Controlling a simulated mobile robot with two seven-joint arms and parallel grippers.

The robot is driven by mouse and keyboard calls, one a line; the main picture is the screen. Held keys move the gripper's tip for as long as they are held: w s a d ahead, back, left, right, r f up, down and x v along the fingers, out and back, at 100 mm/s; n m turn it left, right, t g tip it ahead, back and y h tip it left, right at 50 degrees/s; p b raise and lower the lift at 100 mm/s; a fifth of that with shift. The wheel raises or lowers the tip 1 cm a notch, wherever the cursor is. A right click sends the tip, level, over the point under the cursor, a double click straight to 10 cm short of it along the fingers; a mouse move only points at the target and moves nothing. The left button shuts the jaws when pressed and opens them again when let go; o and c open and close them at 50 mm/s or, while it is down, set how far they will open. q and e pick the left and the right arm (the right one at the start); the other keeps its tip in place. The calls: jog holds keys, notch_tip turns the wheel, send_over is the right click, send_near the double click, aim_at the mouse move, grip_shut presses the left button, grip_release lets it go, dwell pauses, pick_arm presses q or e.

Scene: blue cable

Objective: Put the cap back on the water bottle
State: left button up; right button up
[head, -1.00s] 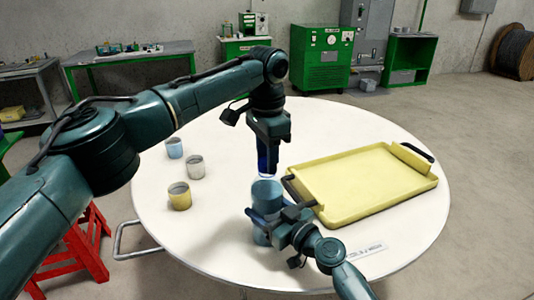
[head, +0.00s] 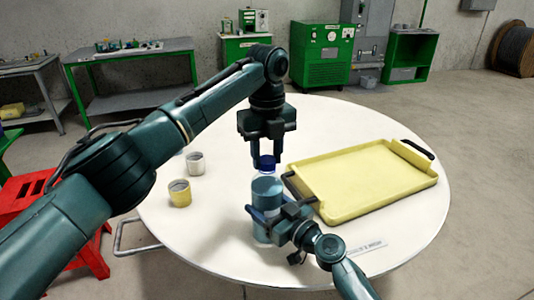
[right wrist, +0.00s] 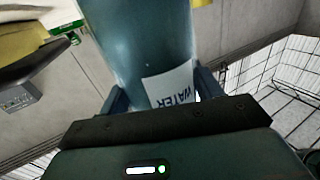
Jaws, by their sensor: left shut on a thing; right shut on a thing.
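The water bottle (head: 266,190) stands upright near the middle of the round table, with blue-grey liquid and a clear neck. My right gripper (head: 268,214) is shut around its body. The right wrist view shows the bottle (right wrist: 140,45) between the fingers, its white WATER label upside down. The blue cap (head: 266,163) is at the top of the bottle's neck. My left gripper (head: 266,158) points down from above and is shut on the cap. Whether the cap is fully seated or threaded cannot be told.
A yellow tray (head: 340,204) with dark handles lies right of the bottle, close to my right gripper. A white cup (head: 195,164) and a yellow cup (head: 180,193) stand at the left. The table's (head: 215,235) front left is clear.

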pick_arm(q)
jog(key=m, duration=1)
jog(key=shift+r+m, duration=0.1)
jog(key=shift+m, duration=1.2)
jog(key=o, duration=0.9)
jog(key=shift+o, duration=0.2)
jog(key=shift+c, duration=0.5)
